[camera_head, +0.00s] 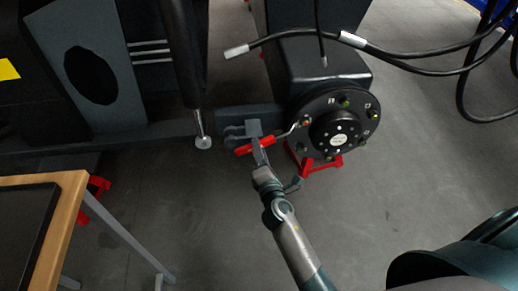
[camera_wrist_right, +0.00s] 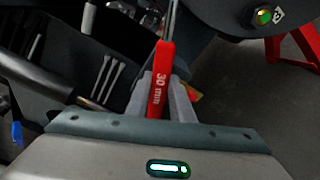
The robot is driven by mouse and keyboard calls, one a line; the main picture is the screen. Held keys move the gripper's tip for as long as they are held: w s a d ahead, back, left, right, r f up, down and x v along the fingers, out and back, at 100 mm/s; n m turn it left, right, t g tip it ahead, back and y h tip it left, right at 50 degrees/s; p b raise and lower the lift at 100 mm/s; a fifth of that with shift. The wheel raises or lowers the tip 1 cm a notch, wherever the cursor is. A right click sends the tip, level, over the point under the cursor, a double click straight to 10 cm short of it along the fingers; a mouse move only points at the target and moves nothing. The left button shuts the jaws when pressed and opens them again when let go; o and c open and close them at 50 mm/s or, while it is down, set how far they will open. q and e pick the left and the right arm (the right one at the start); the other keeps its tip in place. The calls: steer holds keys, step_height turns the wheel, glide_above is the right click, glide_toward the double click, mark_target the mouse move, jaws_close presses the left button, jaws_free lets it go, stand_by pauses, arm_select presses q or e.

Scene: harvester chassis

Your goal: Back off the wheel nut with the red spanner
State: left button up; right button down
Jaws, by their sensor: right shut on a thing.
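The red spanner (camera_head: 254,146) has a red handle and a thin metal end that reaches right to the wheel hub (camera_head: 335,122). Its handle, marked "30 mm", also shows in the right wrist view (camera_wrist_right: 161,80). My right gripper (camera_head: 259,149) is shut on the handle. The spanner's tip is by an orange-marked wheel nut (camera_head: 306,122) on the left side of the hub; I cannot tell whether it is seated on it. Several other nuts ring the hub face. In the right wrist view one nut (camera_wrist_right: 263,17) shows green. My left gripper is not in view.
A red stand (camera_head: 322,164) is under the hub. Black hoses (camera_head: 420,55) with metal ends hang above and right of it. A wood-edged table (camera_head: 74,210) is at the lower left. A black cylinder (camera_head: 184,50) hangs left of the hub. Grey floor is open at the lower middle.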

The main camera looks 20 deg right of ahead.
steer(key=shift+s, duration=0.15)
steer(key=shift+s+a, duration=0.25)
steer(key=shift+s, duration=0.6)
steer(key=shift+s+a, duration=0.2)
steer(key=shift+s, duration=0.75)
